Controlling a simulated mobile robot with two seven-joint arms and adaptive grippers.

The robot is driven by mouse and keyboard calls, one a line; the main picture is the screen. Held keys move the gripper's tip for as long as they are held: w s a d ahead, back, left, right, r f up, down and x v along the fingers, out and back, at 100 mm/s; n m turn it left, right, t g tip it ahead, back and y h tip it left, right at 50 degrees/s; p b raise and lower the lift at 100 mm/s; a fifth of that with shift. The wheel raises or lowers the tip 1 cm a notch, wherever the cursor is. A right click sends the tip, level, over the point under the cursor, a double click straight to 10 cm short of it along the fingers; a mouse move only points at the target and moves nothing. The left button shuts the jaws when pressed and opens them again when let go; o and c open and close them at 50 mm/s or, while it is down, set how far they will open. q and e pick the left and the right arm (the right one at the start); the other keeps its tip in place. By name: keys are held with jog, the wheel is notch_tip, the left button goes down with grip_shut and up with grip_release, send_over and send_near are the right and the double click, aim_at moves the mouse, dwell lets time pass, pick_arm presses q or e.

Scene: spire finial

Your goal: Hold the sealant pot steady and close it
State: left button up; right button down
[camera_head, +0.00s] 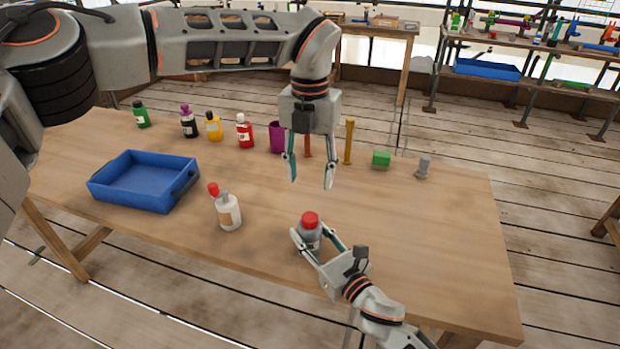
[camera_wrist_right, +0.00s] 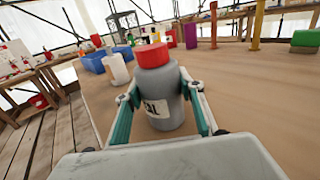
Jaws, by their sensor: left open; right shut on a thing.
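The sealant pot, a grey bottle (camera_head: 308,238) with a label, stands on the table near its front edge. In the right wrist view the pot (camera_wrist_right: 172,112) looks upright between the fingers. A red cap (camera_head: 310,219) sits on its top, also seen in the wrist view (camera_wrist_right: 152,55); I cannot tell whether it is tight. My right gripper (camera_head: 312,236) is shut on the pot's body from the front right. My left gripper (camera_head: 310,184) is open and empty, pointing down above the table, higher than the cap and behind it in the picture.
A blue tray (camera_head: 143,195) lies farther left. Several bottles, a purple cup (camera_head: 277,138), an orange post (camera_head: 349,142) and a green block (camera_head: 381,159) line the back.

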jog(key=c, duration=1.2)
grip_release()
jog(key=v, duration=1.2)
jog(key=shift+s+f, duration=0.1)
